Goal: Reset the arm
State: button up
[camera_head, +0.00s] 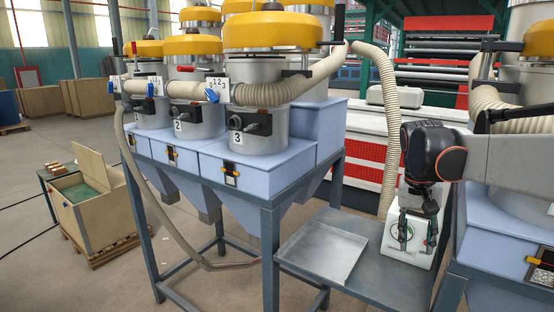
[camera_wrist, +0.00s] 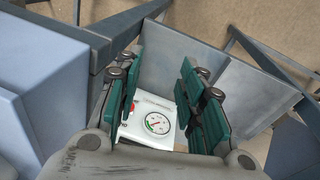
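My arm comes in from the right in the head view, and my gripper (camera_head: 418,240) hangs pointing down in front of a white box with a round gauge (camera_head: 394,227). In the wrist view my gripper (camera_wrist: 158,105) is open, with its green-padded fingers apart and nothing held between them. The white gauge box (camera_wrist: 151,127) shows beyond the gap between the fingers, with a red button beside its dial. I cannot tell how far the fingertips are from the box.
A metal table with a shallow grey tray (camera_head: 322,250) stands left of the gauge box. Numbered hoppers with yellow tops (camera_head: 273,31) and a ribbed hose (camera_head: 388,130) stand behind and left. An open wooden crate (camera_head: 93,207) is at far left. More blue machine frame is close at right.

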jog(key=s+a+f+n+t+y+b, duration=0.1)
jog(key=s+a+f+n+t, duration=0.1)
jog(key=s+a, duration=0.4)
jog(key=s+a+f+n+t+b, duration=0.1)
jog(key=s+a+f+n+t, duration=0.2)
jog(key=s, duration=1)
jog(key=a+f+t, duration=0.2)
jog(key=a, duration=0.1)
jog(key=shift+s+a+f+y, duration=0.3)
jog(key=shift+a+y, duration=0.05)
jog(key=shift+y, duration=0.05)
